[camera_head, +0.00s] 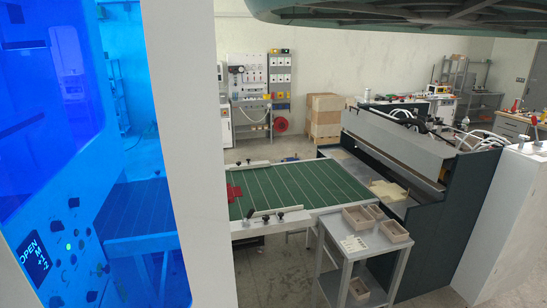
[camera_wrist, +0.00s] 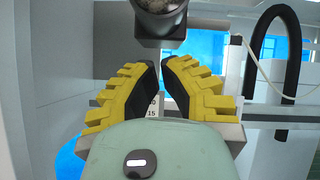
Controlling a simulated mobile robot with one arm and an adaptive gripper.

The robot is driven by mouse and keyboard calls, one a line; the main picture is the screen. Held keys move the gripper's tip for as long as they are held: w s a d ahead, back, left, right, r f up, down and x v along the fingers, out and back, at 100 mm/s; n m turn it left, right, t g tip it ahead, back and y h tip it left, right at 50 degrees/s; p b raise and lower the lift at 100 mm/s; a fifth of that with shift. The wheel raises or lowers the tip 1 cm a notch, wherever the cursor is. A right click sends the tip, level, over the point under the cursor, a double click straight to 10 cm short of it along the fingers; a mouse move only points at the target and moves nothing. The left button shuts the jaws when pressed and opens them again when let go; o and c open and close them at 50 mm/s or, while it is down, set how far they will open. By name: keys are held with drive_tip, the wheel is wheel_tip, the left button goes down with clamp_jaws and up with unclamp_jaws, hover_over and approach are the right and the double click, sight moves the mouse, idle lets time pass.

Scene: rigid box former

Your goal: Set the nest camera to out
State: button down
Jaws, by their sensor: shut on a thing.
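My gripper (camera_wrist: 161,63) shows in the wrist view, with two yellow stepped fingers and dark pads that lean together at their tips. It is shut on a dark grey cylindrical part (camera_wrist: 160,22) at the top centre, which has a rounded, speckled end. I cannot tell for sure whether this part is the nest camera or its handle. A pale scale plate (camera_wrist: 153,107) with figures, "15" readable, shows between the fingers. My gripper does not show in the head view. A dark display (camera_head: 34,257) reading "OPEN M +1 2" is on the blue-lit panel at left.
A grey bar (camera_wrist: 209,22) and a black hose (camera_wrist: 282,50) lie right of the fingers. In the head view a white post (camera_head: 186,150) stands before a green-topped table (camera_head: 300,186), a dark machine (camera_head: 400,150) and a grey cart (camera_head: 345,245) with trays.

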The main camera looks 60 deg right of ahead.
drive_tip(key=d+r+b+v, duration=0.1)
drive_tip(key=v, duration=0.9)
drive_tip(key=shift+s+d+r+b, duration=0.2)
drive_tip(key=shift+s+r+b, duration=0.05)
drive_tip(key=shift+s+b, duration=0.05)
